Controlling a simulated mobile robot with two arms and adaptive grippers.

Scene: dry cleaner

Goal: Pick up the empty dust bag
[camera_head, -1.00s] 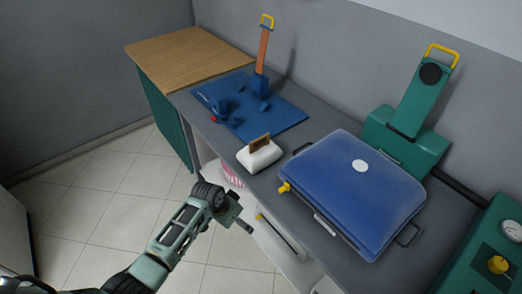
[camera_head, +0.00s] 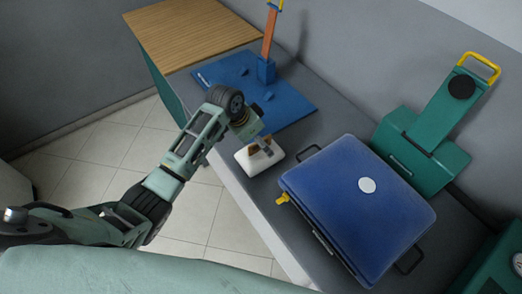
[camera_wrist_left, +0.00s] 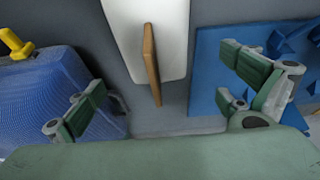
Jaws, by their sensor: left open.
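The dust bag appears to be the white, rounded block with an upright brown plate on top. It lies on the grey counter, and the white bag (camera_head: 248,163) is partly hidden behind my gripper in the head view. In the left wrist view, the white bag (camera_wrist_left: 168,40) is at the top centre with its brown plate (camera_wrist_left: 151,65) seen edge-on. My left gripper (camera_head: 266,146) is over the bag, pointing down. In the wrist view its fingers (camera_wrist_left: 162,105) are wide apart on either side of the plate, with nothing held. My right gripper is not in view.
A blue case (camera_head: 350,205) with a yellow latch lies close to the right of the bag. A blue mat (camera_head: 292,103) with blue parts and an orange post is behind it. A green press (camera_head: 425,150) stands at the right. Bare grey counter (camera_head: 268,190) shows in front.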

